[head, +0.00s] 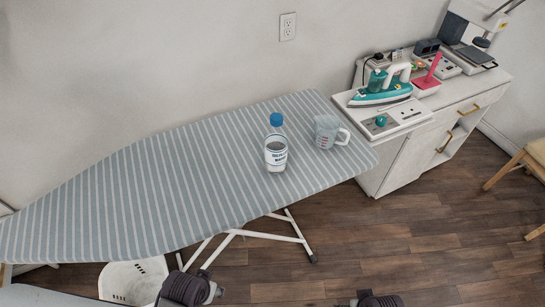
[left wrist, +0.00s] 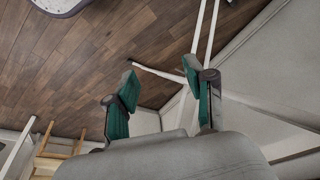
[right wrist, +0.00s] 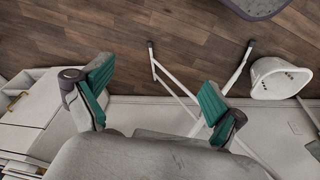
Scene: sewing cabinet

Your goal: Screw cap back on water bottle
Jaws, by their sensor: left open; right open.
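A clear water bottle (head: 276,153) with a printed label stands upright on the striped ironing board (head: 150,170). A blue cap (head: 276,120) sits at the top of the bottle; I cannot tell whether it is screwed tight or only resting there. My left gripper (left wrist: 157,82) is open and empty, with floor and white legs behind its fingers. My right gripper (right wrist: 157,78) is open and empty, with floor and the board's white legs beyond it. Neither gripper is near the bottle. The bottle does not show in either wrist view.
A measuring cup (head: 328,132) stands right of the bottle. A teal iron (head: 383,90) sits on the white cabinet (head: 400,160) at the right. A white basket (head: 134,280) is on the floor below the board. The board's left part is clear.

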